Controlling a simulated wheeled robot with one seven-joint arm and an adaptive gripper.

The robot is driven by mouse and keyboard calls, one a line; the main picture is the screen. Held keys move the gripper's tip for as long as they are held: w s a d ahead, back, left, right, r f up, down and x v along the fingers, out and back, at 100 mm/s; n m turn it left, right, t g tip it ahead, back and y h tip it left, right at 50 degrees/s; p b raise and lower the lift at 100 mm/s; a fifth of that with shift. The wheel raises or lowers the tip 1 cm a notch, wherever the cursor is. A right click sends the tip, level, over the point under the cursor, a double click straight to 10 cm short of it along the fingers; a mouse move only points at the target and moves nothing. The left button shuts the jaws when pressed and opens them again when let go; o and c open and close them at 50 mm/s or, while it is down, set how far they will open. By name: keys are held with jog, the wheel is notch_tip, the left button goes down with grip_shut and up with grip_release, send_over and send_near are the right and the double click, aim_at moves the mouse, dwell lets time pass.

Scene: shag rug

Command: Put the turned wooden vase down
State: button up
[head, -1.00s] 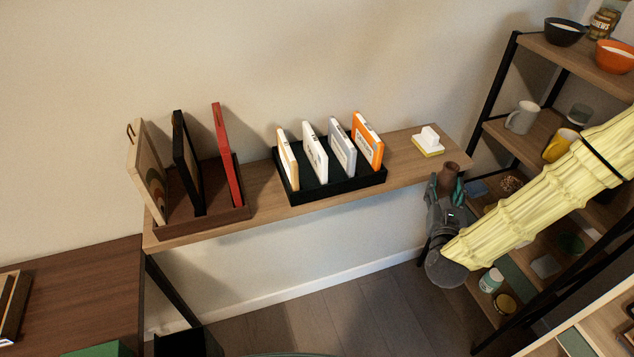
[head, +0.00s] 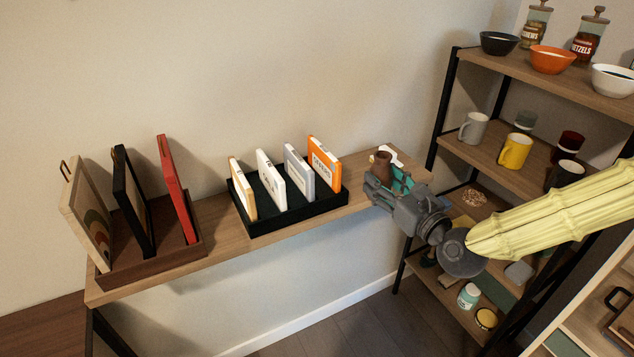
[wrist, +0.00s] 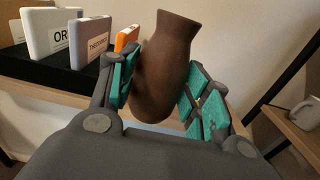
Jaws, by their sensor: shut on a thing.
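The turned wooden vase (wrist: 163,75) is dark brown with a narrow neck and flared lip. In the wrist view it stands roughly upright, slightly tilted, between the teal pads of my gripper (wrist: 160,92), which is shut on it. In the head view, my gripper (head: 392,178) is at the right end of the narrow wooden wall table (head: 215,219), and the vase (head: 382,163) shows at its fingers. The fingers hide the vase's lower part in the head view; I cannot tell whether its base touches the tabletop.
A black tray (head: 298,220) with several upright cases stands left of my gripper. A white object (head: 390,153) lies just behind the vase. A brown holder (head: 150,265) with framed pictures is at the far left. A shelf with mugs (head: 474,128) and bowls (head: 552,60) rises on the right.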

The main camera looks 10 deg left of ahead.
jog(key=x, duration=0.4)
jog(key=w+d+f+p+x, duration=0.1)
jog(key=x, duration=0.4)
jog(key=d+p+x, duration=0.1)
jog(key=x, duration=0.4)
jog(key=shift+w+f, duration=0.2)
jog(key=shift+w, duration=0.2)
jog(key=shift+w+a+f+p, duration=0.1)
jog(key=shift+w+f+p, duration=0.05)
jog(key=shift+f+p, duration=0.45)
jog(key=shift+f, duration=1.15)
jog(key=shift+f, duration=0.15)
jog(key=o, duration=1.1)
jog(key=shift+b+v, duration=1)
jog(key=shift+v, duration=5.05)
